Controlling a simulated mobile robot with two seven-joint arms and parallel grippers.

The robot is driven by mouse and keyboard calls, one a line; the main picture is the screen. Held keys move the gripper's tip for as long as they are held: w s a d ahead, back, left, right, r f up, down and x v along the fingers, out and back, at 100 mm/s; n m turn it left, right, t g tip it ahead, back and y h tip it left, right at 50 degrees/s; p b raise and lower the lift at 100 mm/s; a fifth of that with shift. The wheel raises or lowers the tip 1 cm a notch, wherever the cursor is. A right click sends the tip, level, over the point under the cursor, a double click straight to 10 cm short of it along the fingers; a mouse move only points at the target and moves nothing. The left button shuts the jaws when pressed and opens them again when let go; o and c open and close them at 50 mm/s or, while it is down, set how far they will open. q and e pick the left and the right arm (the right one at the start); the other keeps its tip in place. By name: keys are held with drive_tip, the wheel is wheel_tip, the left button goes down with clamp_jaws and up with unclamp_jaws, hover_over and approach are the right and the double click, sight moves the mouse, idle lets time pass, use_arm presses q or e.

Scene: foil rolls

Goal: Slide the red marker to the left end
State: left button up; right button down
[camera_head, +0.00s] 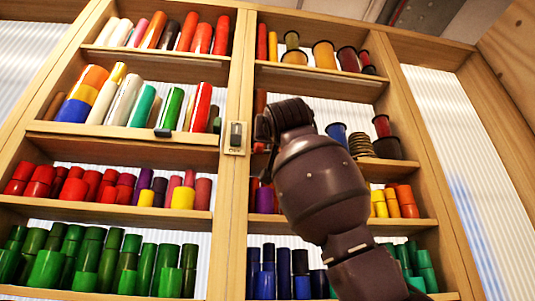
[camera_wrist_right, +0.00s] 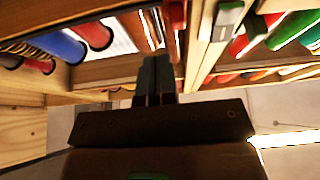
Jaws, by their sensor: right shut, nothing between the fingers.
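I cannot single out a red marker. Several red rolls stand on the shelves, such as one (camera_head: 202,106) at the right of the left bay's second shelf. A small dark block (camera_head: 163,132) sits on that shelf's front edge. A small grey-and-dark fitting (camera_head: 236,138) is on the middle post; it looks greenish in the right wrist view (camera_wrist_right: 229,18). My right arm covers part of the right bay, and its fingertips are hard to make out in the head view. In the wrist view my right gripper (camera_wrist_right: 158,65) is shut and empty, near the shelves. My left gripper is not in view.
The wooden rack has a middle post (camera_head: 241,60) between two bays. Green rolls (camera_head: 105,262) fill the lower left shelf, red and purple ones (camera_head: 93,184) the shelf above. Spools (camera_head: 324,54) stand at the upper right. Blue rolls (camera_head: 284,273) stand low beside my arm.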

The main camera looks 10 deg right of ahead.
drive_tip(key=shift+b+v, duration=2)
drive_tip(key=shift+v, duration=0.5)
